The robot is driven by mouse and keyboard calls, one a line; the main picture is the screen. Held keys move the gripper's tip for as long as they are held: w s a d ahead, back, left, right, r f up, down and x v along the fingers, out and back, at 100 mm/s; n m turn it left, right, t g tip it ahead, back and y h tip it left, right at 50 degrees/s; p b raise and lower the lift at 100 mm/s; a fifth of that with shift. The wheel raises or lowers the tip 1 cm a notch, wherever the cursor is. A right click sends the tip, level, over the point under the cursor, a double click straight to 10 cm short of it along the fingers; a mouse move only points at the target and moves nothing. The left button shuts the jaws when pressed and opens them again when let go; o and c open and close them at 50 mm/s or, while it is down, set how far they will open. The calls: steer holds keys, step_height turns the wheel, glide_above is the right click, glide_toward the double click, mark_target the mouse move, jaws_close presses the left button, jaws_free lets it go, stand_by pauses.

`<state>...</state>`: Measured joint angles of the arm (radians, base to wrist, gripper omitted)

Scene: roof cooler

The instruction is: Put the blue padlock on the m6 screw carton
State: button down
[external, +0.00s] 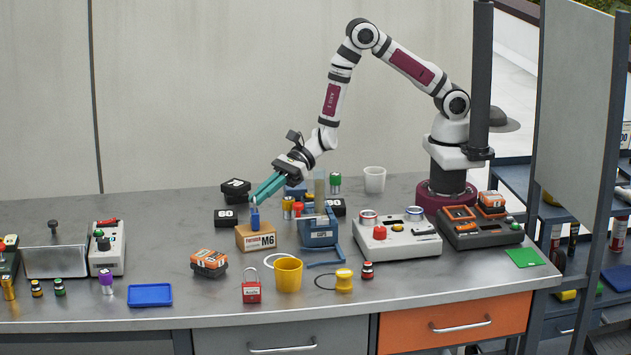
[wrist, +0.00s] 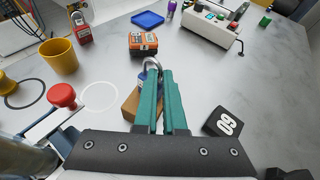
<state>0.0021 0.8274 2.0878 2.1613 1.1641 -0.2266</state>
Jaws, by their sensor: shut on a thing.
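My gripper (external: 256,199) reaches down from the back with teal fingers, which also show in the wrist view (wrist: 162,78). It is shut on the blue padlock (external: 255,219) by its shackle, and the padlock hangs upright below the fingertips. In the wrist view the shackle (wrist: 151,66) shows at the fingertips and the body is mostly hidden. The brown M6 screw carton (external: 257,240) stands directly under the padlock; in the wrist view it is partly behind the fingers (wrist: 129,108). I cannot tell whether the padlock's bottom touches the carton top.
An orange-black battery (external: 209,262) lies front left, and a black 60 block (external: 227,218) behind left. A red padlock (external: 252,287) and yellow cup (external: 288,275) stand in front.

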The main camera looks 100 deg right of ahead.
steer(key=shift+f, duration=0.1)
steer(key=c, duration=1)
jaws_free()
